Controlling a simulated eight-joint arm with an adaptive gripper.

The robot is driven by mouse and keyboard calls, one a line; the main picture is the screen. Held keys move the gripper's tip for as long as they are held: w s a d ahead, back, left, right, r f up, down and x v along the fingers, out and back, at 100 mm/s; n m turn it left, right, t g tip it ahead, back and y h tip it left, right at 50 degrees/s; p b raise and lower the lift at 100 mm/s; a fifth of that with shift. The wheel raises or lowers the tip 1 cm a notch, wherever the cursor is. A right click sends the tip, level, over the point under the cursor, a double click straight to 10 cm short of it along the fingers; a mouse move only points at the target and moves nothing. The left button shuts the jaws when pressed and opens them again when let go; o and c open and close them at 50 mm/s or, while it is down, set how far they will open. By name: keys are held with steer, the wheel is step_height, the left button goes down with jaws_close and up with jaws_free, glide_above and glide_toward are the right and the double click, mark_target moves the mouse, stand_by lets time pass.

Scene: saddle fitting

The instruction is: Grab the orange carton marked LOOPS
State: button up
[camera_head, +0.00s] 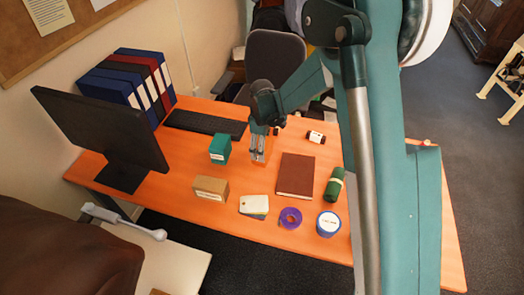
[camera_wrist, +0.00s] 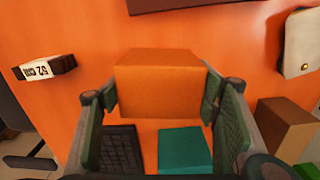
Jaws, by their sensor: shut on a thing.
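An orange carton (camera_wrist: 160,85) sits between the two fingers of my gripper (camera_wrist: 160,99) in the wrist view. The fingers press on its left and right sides, so my gripper is shut on it. In the head view my gripper (camera_head: 258,150) points down over the desk, and the orange carton (camera_head: 262,156) shows in part at the fingertips. No LOOPS marking is readable on the faces I see. I cannot tell whether the carton touches the desk.
On the orange desk (camera_head: 170,190) a teal box (camera_head: 220,148) stands left of my gripper, a brown box (camera_head: 210,188) front left, and a brown book (camera_head: 296,176) to the right. A keyboard (camera_head: 205,124) and monitor (camera_head: 100,130) are further left. A black-and-white item (camera_head: 316,137) lies behind right.

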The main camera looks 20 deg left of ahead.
steer(key=shift+r, duration=0.1)
step_height(320, 180, up, 10)
steer(key=shift+f+p, duration=0.1)
steer(key=shift+p, duration=0.5)
stand_by(0.6)
